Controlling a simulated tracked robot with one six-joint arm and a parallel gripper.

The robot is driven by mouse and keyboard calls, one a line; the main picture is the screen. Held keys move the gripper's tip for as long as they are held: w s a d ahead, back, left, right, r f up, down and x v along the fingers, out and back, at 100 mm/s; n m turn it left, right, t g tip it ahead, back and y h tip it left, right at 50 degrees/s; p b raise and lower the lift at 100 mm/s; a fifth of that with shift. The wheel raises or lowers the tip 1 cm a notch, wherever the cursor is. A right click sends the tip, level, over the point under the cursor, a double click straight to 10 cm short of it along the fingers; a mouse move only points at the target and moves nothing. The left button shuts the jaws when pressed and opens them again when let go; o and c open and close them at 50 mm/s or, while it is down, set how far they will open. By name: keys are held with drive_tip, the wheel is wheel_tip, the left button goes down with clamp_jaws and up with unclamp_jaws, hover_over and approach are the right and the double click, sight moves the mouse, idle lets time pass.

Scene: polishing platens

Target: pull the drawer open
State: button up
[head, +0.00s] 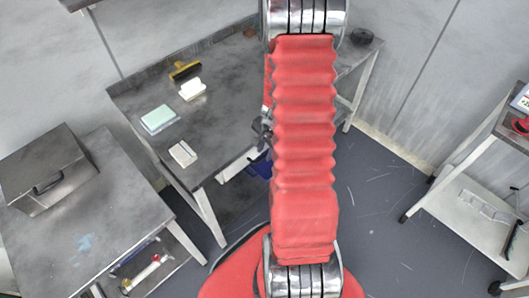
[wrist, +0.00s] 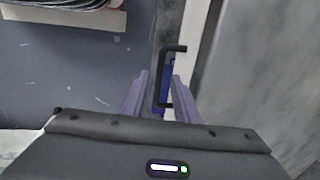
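In the wrist view, the black bracket-shaped drawer handle (wrist: 161,78) stands out from a pale drawer front (wrist: 196,50) beside a grey top. My gripper (wrist: 160,82) has two purple fingers, apart, one on each side of the handle's long bar. Gaps show between the bar and both fingers. The right finger is on the side of the drawer front. In the head view, my red arm hides the handle and most of my gripper.
The grey bench (head: 215,125) carries a yellow-and-black tool (head: 184,71), a white block (head: 192,90), and pale pads. A blue thing (head: 262,166) is below. A metal box (head: 45,165) is on the left table. A cart (head: 470,205) stands right; floor between is clear.

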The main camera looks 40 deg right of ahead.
drive_tip(key=shift+f, duration=0.5)
drive_tip(key=shift+c, duration=0.4)
clamp_jaws()
drive_tip(key=shift+a, duration=0.2)
drive_tip(key=shift+d, duration=0.15)
